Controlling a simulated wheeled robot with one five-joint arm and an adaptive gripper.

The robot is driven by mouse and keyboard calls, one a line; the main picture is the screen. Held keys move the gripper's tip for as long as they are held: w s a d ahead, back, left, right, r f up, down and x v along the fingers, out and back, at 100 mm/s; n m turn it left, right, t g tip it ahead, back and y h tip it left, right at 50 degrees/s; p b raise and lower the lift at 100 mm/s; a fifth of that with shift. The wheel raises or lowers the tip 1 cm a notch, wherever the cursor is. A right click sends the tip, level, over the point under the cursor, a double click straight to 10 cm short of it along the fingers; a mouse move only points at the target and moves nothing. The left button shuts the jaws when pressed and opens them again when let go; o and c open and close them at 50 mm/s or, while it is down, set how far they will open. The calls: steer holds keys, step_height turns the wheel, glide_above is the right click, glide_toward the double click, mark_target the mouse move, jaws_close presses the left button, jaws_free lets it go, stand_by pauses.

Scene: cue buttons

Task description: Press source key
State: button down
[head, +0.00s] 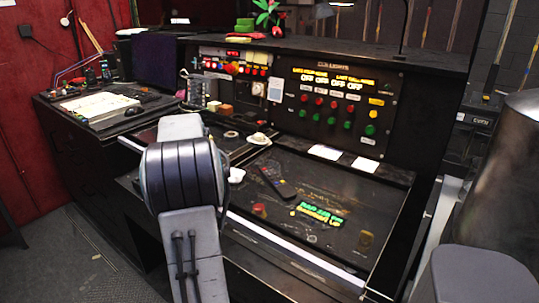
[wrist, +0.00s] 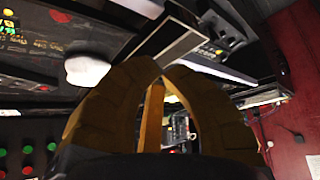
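The cue lights panel (head: 338,103) stands upright at the back of the desk in the head view, with red, green and yellow buttons. A second cluster of red, white and yellow keys (head: 235,68) sits to its left. No label reading "source" is legible, so I cannot tell which key it is. In the wrist view my gripper (wrist: 165,70) has its two brown fingers meeting at the tips, with nothing seen held between them. In the head view my arm hides the gripper. Red and green buttons (wrist: 28,150) show at the lower left of the wrist view, apart from the fingers.
A black remote (head: 276,182) and green lettering (head: 320,213) are on the sloped desk top. White cards (head: 325,152) lie below the panel. A side desk (head: 80,125) with papers (head: 98,104) stands at left by a red wall (head: 40,160). A plant (head: 268,14) sits on the top shelf.

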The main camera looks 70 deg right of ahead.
steer(key=s+d+r+p, duration=0.1)
steer(key=s+d, duration=0.1)
steer(key=d, duration=0.1)
steer(key=s+d+r+m+p, duration=0.1)
steer(key=d, duration=0.2)
steer(key=s+d+r+m+h+p, duration=0.1)
steer(key=s+d+r+p, duration=0.1)
steer(key=d, duration=0.1)
steer(key=shift+s+d+g, duration=0.3)
steer(key=shift+s+g, duration=0.05)
steer(key=shift+g, duration=0.05)
step_height(320, 180, up, 3)
steer(key=m+g+h+p, duration=0.1)
steer(key=m+p, duration=0.1)
steer(key=p, duration=0.2)
glide_above(269, 167)
steer(key=w, duration=0.1)
steer(key=shift+s+d+h, duration=0.25)
steer(key=shift+s+h, duration=0.1)
steer(key=shift+h, duration=0.05)
steer(key=shift+f, duration=0.25)
step_height(269, 167, down, 8)
steer(key=b, duration=0.7)
steer(key=shift+f, duration=0.2)
steer(key=shift+f, duration=0.15)
steer(key=shift+f+b, duration=0.3)
steer(key=shift+b, duration=0.05)
